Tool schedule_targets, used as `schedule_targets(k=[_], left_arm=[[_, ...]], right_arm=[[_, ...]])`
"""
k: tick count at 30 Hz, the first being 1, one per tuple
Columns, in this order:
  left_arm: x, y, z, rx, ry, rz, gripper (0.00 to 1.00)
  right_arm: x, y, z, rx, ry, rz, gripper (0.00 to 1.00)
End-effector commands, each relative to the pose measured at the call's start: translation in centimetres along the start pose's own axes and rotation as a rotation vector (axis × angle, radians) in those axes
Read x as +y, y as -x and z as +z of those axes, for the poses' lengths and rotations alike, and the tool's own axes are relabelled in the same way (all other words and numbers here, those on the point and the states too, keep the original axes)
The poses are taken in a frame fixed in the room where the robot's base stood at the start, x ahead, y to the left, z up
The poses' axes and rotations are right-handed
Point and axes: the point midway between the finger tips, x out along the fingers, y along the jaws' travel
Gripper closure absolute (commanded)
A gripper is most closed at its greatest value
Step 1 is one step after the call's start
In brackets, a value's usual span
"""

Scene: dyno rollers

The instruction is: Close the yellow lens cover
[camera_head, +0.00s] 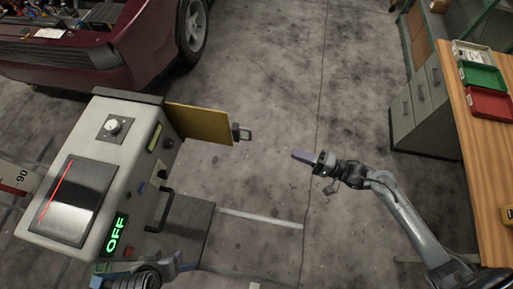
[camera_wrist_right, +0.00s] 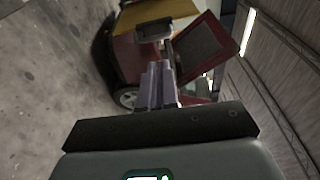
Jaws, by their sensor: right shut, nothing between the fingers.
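The yellow lens cover (camera_head: 200,124) stands swung out from the back right side of the grey machine (camera_head: 90,140). A dark handle (camera_head: 241,134) sits on its free end. My right gripper (camera_head: 299,154) is shut and empty, to the right of the handle and apart from it. In the right wrist view, its shut fingers (camera_wrist_right: 157,80) lie just below the handle (camera_wrist_right: 154,30), with part of the yellow cover (camera_wrist_right: 128,48) behind. My left gripper (camera_head: 180,263) shows only partly at the bottom, by the machine's front; its finger gap is unclear.
A dark red car (camera_head: 120,55) stands behind the machine. A wooden workbench (camera_head: 468,130) with green (camera_head: 482,77) and red (camera_head: 488,102) trays runs along the right, a grey drawer cabinet (camera_head: 425,110) under it.

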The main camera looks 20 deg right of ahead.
Motion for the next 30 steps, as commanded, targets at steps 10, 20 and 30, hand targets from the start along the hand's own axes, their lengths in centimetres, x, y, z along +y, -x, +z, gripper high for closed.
schedule_targets(k=[10,20,30], left_arm=[[0.1,-2.5,0.8,0.004,0.0,0.0,0.36],[0.0,-2.7,0.8,0.005,-0.002,-0.002,0.36],[0.0,-3.1,0.9,0.004,-0.003,-0.003,0.36]], right_arm=[[1.3,-1.3,-1.3,-0.003,0.038,-0.009,1.0],[1.1,-6.3,-1.3,-0.004,0.038,-0.012,1.0],[1.2,-12.1,-1.2,-0.003,0.038,-0.01,1.0]])
